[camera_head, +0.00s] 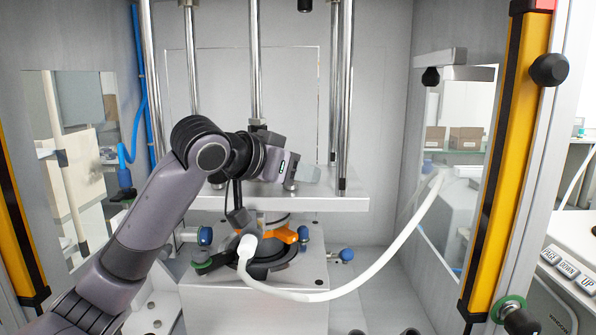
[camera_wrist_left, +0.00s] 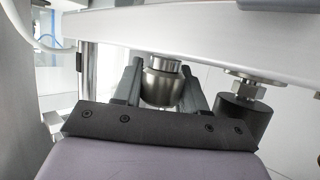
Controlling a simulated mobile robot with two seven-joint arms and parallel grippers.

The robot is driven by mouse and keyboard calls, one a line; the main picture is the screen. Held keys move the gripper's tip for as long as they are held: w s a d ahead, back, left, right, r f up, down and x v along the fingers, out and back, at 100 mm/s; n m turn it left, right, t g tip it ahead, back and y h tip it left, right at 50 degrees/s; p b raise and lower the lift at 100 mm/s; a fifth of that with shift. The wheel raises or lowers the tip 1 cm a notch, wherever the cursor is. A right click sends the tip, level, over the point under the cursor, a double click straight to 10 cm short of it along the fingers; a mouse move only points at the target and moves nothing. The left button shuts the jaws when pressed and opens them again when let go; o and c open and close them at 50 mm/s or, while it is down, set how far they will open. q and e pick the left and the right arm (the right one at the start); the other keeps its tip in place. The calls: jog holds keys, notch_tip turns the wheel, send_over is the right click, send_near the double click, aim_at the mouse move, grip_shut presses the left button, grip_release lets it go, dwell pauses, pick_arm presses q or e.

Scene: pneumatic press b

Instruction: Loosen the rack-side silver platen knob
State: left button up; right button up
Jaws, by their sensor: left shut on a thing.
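In the left wrist view the silver knob (camera_wrist_left: 160,90), a rounded metal piece on a short stem, sits under a pale plate edge. My left gripper (camera_wrist_left: 164,76) has one dark finger on each side of it and is shut on it. In the head view my left arm comes in from the left, and its mauve gripper body (camera_head: 279,166) is at the press platen (camera_head: 345,204). From there the fingers and the held knob are mostly hidden by the wrist. My right gripper is not in view.
A black cylinder with a silver nut (camera_wrist_left: 245,108) is close to the right finger. Steel columns (camera_head: 344,95) stand around the platen. A white hose (camera_head: 385,256) loops in front of the base below, near an orange part (camera_head: 285,235). A yellow-black post (camera_head: 507,140) stands right.

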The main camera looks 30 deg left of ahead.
aim_at(269, 197)
pick_arm(q)
jog(key=o, duration=1)
jog(key=shift+b+v, duration=0.6)
jog(key=shift+v, duration=3)
